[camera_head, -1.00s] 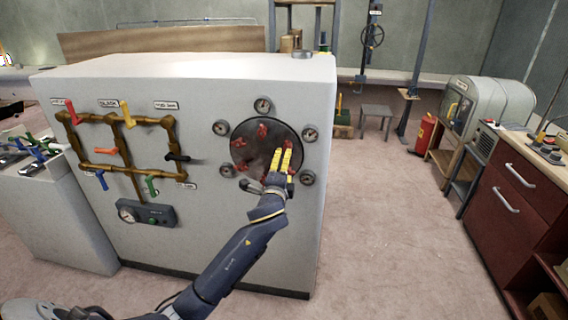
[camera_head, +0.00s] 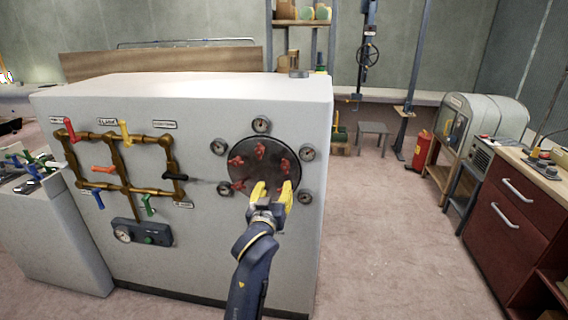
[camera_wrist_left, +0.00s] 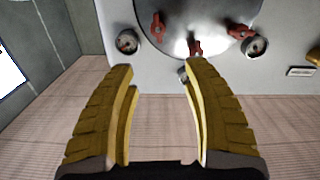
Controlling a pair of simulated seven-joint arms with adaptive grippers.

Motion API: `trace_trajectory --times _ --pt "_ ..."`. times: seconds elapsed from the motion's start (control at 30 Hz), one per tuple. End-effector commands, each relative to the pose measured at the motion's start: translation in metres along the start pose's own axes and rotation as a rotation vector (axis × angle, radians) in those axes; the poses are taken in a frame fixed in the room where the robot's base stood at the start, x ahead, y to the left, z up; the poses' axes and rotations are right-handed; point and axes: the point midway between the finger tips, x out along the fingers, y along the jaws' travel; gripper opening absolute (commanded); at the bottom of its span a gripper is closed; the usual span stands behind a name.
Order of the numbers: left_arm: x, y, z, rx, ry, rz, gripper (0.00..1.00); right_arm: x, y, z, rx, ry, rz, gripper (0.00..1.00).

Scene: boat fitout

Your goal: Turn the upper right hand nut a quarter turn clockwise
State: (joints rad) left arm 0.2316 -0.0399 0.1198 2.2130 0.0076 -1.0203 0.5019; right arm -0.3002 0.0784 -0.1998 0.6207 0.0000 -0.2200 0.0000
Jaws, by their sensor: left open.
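A round dark plate (camera_head: 262,167) with several red nuts is on the front of the white cabinet. In the head view, a red nut (camera_head: 260,151) is at the top and another red nut (camera_head: 285,165) is at the upper right. My left gripper (camera_head: 273,189) is open and empty, in front of the plate's lower part; its yellow fingers hide some of that part. In the left wrist view, the plate (camera_wrist_left: 215,15) and three red nuts, one of them the middle nut (camera_wrist_left: 195,47), show beyond the open fingers. My right gripper is not in view.
Several gauges, such as the top gauge (camera_head: 261,124) and the right gauge (camera_head: 308,152), ring the plate. Brass pipes (camera_head: 124,160) with coloured levers are on the cabinet's left. A gauge box (camera_head: 142,233) is below them. Floor (camera_head: 390,240) to the right is clear.

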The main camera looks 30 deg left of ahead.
Motion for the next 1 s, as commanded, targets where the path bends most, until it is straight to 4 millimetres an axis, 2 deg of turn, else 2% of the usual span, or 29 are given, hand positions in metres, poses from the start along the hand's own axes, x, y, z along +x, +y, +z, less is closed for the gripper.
trace_trajectory --times 0.17,0.37,1.0 --pt "0.003 0.001 0.0 -0.065 0.001 0.003 0.49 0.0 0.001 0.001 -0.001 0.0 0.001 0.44" --pt "0.022 0.001 -0.001 -0.069 0.002 0.002 0.49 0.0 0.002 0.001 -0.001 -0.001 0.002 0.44" --pt "0.135 0.001 -0.001 -0.068 0.001 0.002 0.49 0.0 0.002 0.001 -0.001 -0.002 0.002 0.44"
